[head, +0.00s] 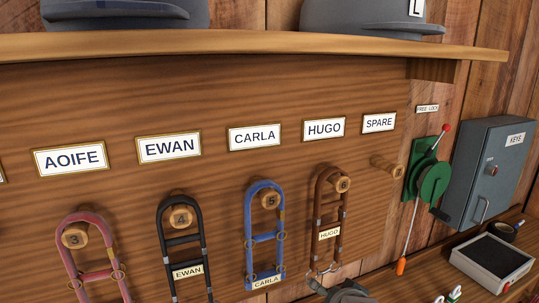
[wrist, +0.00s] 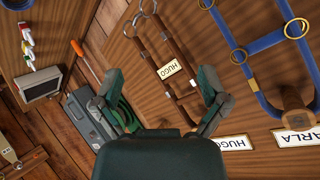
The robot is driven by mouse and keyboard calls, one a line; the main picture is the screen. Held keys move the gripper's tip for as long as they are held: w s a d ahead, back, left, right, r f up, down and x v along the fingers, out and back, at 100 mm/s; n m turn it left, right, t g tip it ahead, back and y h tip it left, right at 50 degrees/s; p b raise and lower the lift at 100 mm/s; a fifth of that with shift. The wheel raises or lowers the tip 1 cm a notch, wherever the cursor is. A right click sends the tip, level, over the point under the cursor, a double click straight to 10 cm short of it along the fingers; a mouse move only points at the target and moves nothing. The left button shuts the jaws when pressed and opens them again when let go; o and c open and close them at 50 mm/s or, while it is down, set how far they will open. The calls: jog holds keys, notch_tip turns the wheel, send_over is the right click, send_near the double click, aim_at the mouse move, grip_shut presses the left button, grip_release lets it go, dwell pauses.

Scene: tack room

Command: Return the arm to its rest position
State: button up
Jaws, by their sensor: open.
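My gripper (wrist: 160,76) is open in the wrist view, its two dark green fingers spread wide with nothing gripped. In that view the brown halter tagged HUGO (wrist: 172,68) shows in the gap between the fingers, and I cannot tell how far beyond them it is. In the head view a dark grey part of my gripper (head: 346,292) shows at the bottom edge, below the brown HUGO halter (head: 331,215). That halter hangs from peg 6 (head: 343,184) under the HUGO plate (head: 324,128). The rest of my arm is out of the head view.
A blue halter (head: 265,230), a black halter (head: 169,247) and a red halter (head: 95,274) hang to the left. The SPARE peg (head: 387,167) is bare. A green lever device (head: 433,180), a grey key box (head: 490,170) and a tray (head: 492,262) are at right.

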jog(key=s+d+n+g, duration=0.2)
jog(key=s+n, duration=0.1)
jog(key=s, duration=0.4)
jog(key=s+d+n+g+h, duration=0.1)
jog(key=s+d+n+g, duration=0.1)
jog(key=s, duration=0.5)
jog(key=shift+n+g, duration=0.5)
jog(key=shift+g, duration=0.3)
